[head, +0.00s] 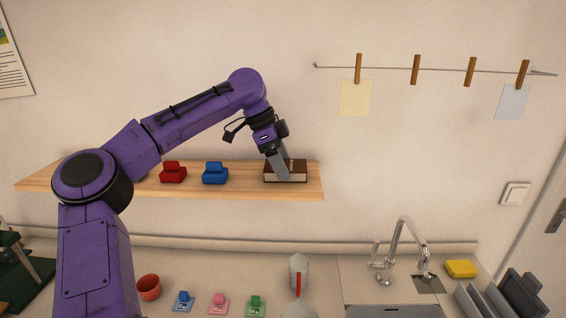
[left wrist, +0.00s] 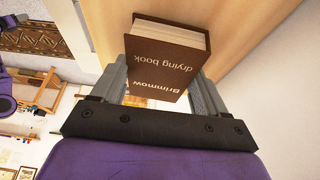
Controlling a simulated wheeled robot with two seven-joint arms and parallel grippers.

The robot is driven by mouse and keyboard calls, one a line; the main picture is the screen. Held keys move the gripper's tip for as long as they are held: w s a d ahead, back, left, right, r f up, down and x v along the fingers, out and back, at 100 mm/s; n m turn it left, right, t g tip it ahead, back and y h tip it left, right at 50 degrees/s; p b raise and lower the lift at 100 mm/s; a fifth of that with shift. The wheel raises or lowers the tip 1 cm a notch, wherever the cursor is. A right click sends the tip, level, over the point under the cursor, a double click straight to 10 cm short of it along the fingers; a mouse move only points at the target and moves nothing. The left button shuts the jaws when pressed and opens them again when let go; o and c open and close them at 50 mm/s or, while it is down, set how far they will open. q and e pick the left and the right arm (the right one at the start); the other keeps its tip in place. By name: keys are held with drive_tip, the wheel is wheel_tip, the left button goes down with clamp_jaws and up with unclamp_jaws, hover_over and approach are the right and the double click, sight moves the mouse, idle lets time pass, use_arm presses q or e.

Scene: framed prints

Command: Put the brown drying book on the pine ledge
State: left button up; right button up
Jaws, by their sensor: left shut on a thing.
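The brown drying book (head: 299,166) is at the right end of the pine ledge (head: 240,187), with its pale page edges facing me. In the left wrist view the book (left wrist: 165,62) shows a brown cover lettered "Brimmow drying book", between the two grey fingers. My left gripper (head: 280,163) reaches down onto the book from above and is shut on it. The book looks level at the ledge's top surface; I cannot tell whether its underside touches the wood. My right gripper is in neither view.
A red stamp-like object (head: 173,173) and a blue one (head: 215,174) stand on the ledge left of the book. Below are a counter with a red cup (head: 149,287), several small coloured items, a tap (head: 400,245) and a yellow sponge (head: 461,268). A clothes-peg line (head: 440,69) hangs at upper right.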

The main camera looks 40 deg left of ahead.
use_arm(q)
drive_tip(key=s, duration=0.2)
drive_tip(key=shift+s+d+r, duration=0.1)
drive_tip(key=shift+s+d, duration=0.05)
drive_tip(key=shift+s, duration=0.2)
drive_tip(key=shift+s+r, duration=0.1)
drive_tip(key=shift+s, duration=0.15)
drive_tip(key=shift+w+f, duration=0.25)
drive_tip(key=o, duration=1.4)
drive_tip(key=shift+w+f, duration=0.2)
drive_tip(key=shift+w, duration=0.25)
drive_tip(key=shift+w+f, duration=0.1)
drive_tip(key=p+v, duration=0.1)
drive_tip(key=v, duration=1.1)
drive_tip(key=shift+r, duration=0.35)
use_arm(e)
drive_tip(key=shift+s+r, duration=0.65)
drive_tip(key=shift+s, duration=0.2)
